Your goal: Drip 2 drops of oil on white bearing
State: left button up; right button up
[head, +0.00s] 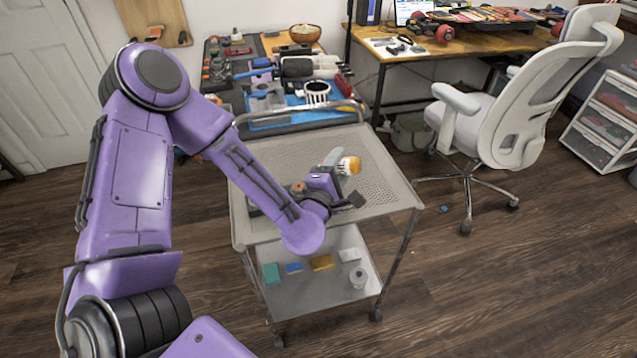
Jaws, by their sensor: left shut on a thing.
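My left gripper (340,189) is over the top of the grey cart (385,192), reached from the left by the purple arm. It is shut on a small white and orange bottle (349,165), which shows tilted just beyond the fingers. The fingers and my arm hide part of it, and its nozzle cannot be made out. A pale grey piece (333,157) shows beside the bottle. My right gripper is not in view.
The lower shelf (325,294) also holds several small coloured boxes. Behind the cart's handle is a bench crowded with tools and a white ribbed cylinder (317,92). A white office chair (520,105) stands at the right. The cart's top right is bare.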

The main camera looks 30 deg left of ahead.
pick_arm(q)
jog(key=shift+d+f+m+b, duration=0.1)
jog(key=shift+f+m+b, duration=0.6)
jog(key=shift+m, duration=0.5)
jog(key=f+m, duration=0.1)
jog(key=m, duration=0.2)
jog(key=shift+d+f+b, duration=0.1)
jog(key=shift+f+b, duration=0.1)
jog(key=shift+b, duration=0.2)
jog(key=shift+r+m, duration=0.15)
jog(key=shift+m, duration=0.15)
notch_tip(320, 180, up, 5)
jog(key=m+p, duration=0.5)
jog(key=m, duration=0.8)
jog(key=shift+m+p, duration=0.3)
jog(key=shift+p, duration=0.05)
